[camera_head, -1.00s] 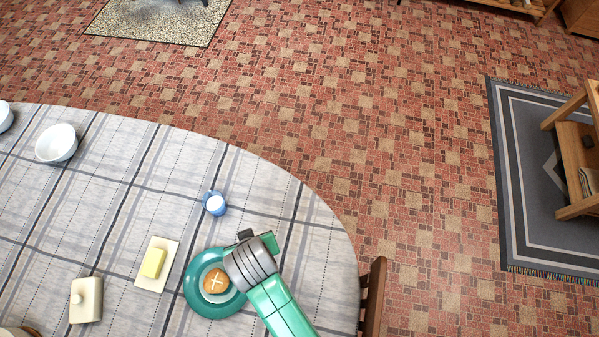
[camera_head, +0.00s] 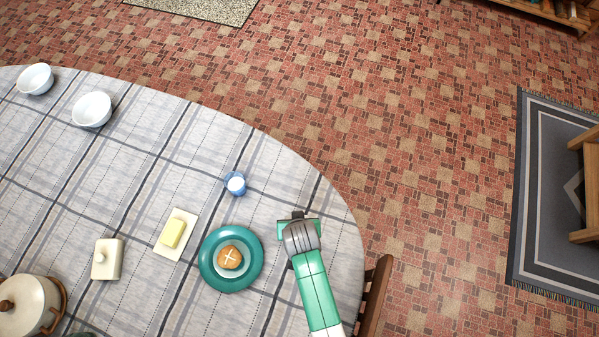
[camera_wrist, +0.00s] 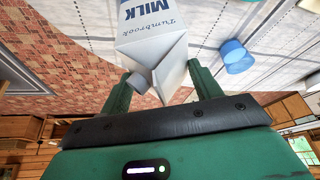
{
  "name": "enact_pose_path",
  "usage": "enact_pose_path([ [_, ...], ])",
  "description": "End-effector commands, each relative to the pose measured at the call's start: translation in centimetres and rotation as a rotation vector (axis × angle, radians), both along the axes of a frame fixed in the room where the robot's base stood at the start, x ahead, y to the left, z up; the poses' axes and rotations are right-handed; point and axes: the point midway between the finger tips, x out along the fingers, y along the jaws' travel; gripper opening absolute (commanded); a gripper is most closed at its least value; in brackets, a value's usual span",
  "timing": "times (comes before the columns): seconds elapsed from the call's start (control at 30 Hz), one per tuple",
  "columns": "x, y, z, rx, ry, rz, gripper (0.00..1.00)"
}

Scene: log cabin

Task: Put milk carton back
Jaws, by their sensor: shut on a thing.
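The milk carton (camera_wrist: 152,38) is white with blue "Tumbrook MILK" lettering and a grey cap. In the wrist view its gabled top sits between the two green fingers of my gripper (camera_wrist: 160,76), which are shut on it. In the head view my gripper (camera_head: 298,226) is over the right end of the table, right of the green plate, and hides the carton. I cannot tell whether the carton's base touches the table.
On the checked tablecloth (camera_head: 130,165) are a blue cup (camera_head: 236,184), a green plate (camera_head: 210,278) with a bun, butter (camera_head: 172,233) on a board, a lidded dish (camera_head: 107,260), a pot (camera_head: 22,306) and two white bowls (camera_head: 92,110). A chair (camera_head: 377,295) stands at the right edge.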

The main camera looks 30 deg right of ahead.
Motion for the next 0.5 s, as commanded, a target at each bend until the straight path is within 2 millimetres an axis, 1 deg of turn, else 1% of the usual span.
enact_pose_path([
  [0.03,1.0,-0.7,0.1,0.001,-0.002,-0.002,0.03],
  [0.1,1.7,-1.3,-0.1,0.000,-0.002,-0.001,0.03],
  [0.3,2.4,-1.9,-0.2,-0.001,-0.001,0.002,0.03],
  [0.37,3.0,-2.4,-0.2,0.000,-0.001,0.000,0.03],
  [0.5,2.9,-2.3,-2.9,0.001,0.003,0.001,0.03],
])
